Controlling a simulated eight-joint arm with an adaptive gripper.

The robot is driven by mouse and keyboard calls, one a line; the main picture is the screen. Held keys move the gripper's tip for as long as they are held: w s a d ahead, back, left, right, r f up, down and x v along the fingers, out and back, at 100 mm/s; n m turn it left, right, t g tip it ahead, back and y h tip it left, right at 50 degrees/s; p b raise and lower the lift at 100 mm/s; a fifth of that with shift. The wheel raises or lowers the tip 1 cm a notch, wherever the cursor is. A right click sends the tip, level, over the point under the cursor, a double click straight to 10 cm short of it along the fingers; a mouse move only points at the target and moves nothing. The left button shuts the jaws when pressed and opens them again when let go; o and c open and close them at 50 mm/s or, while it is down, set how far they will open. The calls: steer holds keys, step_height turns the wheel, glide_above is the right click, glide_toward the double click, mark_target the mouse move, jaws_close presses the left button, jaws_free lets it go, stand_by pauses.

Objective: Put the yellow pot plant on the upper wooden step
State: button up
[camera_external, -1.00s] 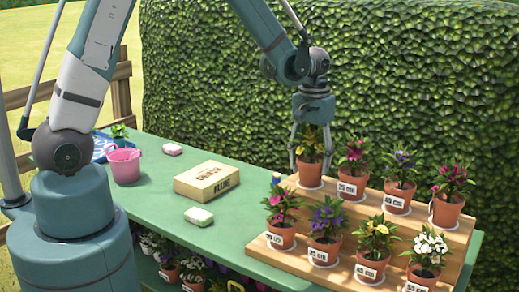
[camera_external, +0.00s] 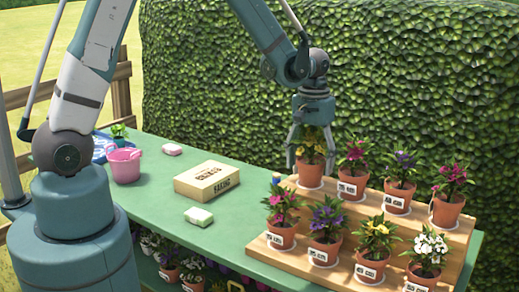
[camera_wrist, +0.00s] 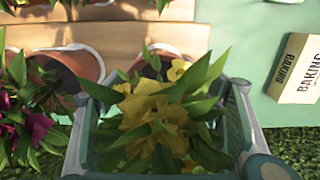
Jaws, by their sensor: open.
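A yellow-flowered pot plant (camera_external: 311,149) stands upright at the left end of the upper wooden step (camera_external: 409,221). My gripper (camera_external: 312,160) is directly above and around this plant, its fingers reaching down on either side of the leaves and the upper pot. In the wrist view the yellow flowers (camera_wrist: 150,120) fill the space between the open fingers. The pot is mostly hidden there by leaves.
Pink (camera_external: 353,154), purple (camera_external: 402,165) and magenta (camera_external: 452,181) plants stand along the upper step, with more pots on the lower step. A cardboard box (camera_external: 207,181), a pink bucket (camera_external: 125,165) and soap-like blocks lie on the green table (camera_external: 150,205). A hedge rises behind.

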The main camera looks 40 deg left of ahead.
steer(key=shift+r, duration=0.15)
step_height(320, 180, up, 12)
stand_by(0.7)
steer(key=shift+a, duration=0.1)
stand_by(0.5)
steer(key=s+a+r+t, duration=0.3)
steer(key=s+a+r, duration=0.6)
steer(key=a+r, duration=0.3)
steer(key=s+a+r+t, duration=0.1)
steer(key=s+a+t, duration=0.3)
steer(key=s+a, duration=0.8)
steer(key=shift+s+a, duration=0.4)
steer(key=shift+s, duration=0.45)
